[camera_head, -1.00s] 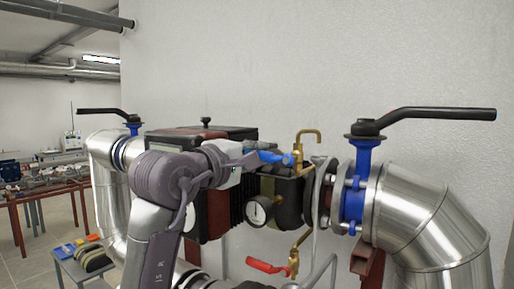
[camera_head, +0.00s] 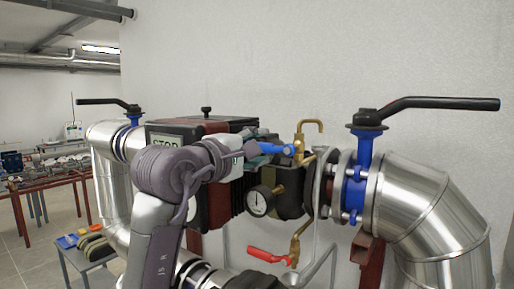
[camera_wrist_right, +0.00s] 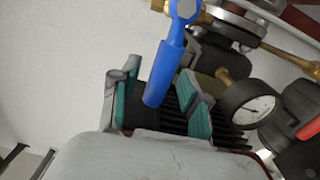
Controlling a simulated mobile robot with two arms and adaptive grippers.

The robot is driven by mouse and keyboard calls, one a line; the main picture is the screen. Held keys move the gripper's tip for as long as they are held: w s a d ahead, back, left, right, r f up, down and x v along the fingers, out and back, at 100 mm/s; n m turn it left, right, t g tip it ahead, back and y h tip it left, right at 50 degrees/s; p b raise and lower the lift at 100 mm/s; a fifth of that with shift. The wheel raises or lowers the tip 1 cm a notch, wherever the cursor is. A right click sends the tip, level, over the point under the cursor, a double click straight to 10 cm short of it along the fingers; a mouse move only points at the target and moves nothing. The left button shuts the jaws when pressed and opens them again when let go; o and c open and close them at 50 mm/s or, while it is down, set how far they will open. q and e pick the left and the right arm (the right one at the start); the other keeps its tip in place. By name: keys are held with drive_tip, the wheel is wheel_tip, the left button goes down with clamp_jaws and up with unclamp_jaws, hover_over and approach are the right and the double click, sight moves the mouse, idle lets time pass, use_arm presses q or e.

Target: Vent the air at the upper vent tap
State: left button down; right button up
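The upper vent tap (camera_head: 299,150) is brass with a gooseneck spout on top. Its blue lever handle (camera_head: 277,149) points left and also shows in the right wrist view (camera_wrist_right: 166,72). My right gripper (camera_wrist_right: 155,88) is open, with its teal-padded fingers on either side of the handle's free end. A gap shows on both sides, so it does not grip the handle. In the head view this gripper (camera_head: 257,146) is partly hidden by its own wrist. My left gripper is not in view.
A pressure gauge (camera_head: 258,202) and a lower tap with a red handle (camera_head: 268,256) sit below. The dark plate exchanger (camera_head: 217,126) is behind my wrist. Large insulated pipes with blue valves and black levers (camera_head: 430,104) flank it. A small table (camera_head: 84,257) stands at left.

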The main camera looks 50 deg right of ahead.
sight(258, 142)
wheel_tip(258, 142, up, 10)
drive_tip(key=shift+f, duration=0.15)
idle(0.6)
drive_tip(key=shift+c, duration=0.3)
